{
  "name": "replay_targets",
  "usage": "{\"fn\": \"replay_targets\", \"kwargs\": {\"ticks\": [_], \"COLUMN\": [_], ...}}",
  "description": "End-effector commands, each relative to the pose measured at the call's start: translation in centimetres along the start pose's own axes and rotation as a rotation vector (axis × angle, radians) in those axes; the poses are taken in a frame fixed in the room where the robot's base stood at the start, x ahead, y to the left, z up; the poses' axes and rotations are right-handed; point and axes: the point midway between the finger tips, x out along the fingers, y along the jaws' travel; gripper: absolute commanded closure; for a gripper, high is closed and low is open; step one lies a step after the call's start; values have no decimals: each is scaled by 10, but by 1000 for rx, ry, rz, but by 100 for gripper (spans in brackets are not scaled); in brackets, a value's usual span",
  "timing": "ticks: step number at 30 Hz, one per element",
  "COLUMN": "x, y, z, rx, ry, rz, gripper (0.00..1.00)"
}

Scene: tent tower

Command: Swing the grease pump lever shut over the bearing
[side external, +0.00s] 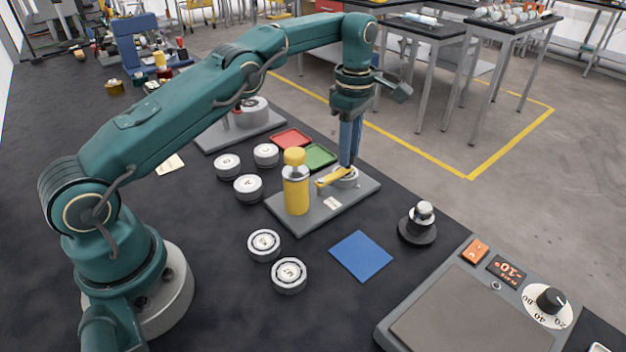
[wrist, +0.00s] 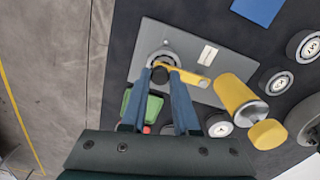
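The grease pump lever (side external: 332,178) is a flat yellow bar. It reaches from near the yellow pump cylinder (side external: 296,190) to the grey bearing (side external: 346,183), both on a grey plate (side external: 318,212). In the wrist view the lever (wrist: 197,81) lies with its far end at the ring of the bearing (wrist: 163,55). My gripper (side external: 346,166) points straight down with its blue fingers at the bearing. In the wrist view its fingertips (wrist: 162,74) stand apart on both sides of a dark round knob at the lever's end. Whether they press on the knob is unclear.
Several white lettered round tins (side external: 248,187) stand to the left and in front of the plate. Red (side external: 291,138) and green (side external: 319,156) trays lie behind it. A blue mat (side external: 361,255) lies in front, and a dark stand (side external: 418,226) is at the right near the table edge.

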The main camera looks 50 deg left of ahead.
Motion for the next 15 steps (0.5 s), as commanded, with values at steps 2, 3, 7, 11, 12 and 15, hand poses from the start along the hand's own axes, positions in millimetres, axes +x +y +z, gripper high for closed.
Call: {"fn": "replay_targets", "kwargs": {"ticks": [2,3,7,11,12,15], "x": [-2,-2,-1,-1,-1,0], "y": [1,1,0,0,0,-1], "z": [-3,-3,-2,-2,-1,2], "rx": [-5,-4,-2,-1,4,40], "ry": [5,5,4,3,3,3], "rz": [4,3,2,1,1,1], "gripper": [44,41,41,41,41,41]}}
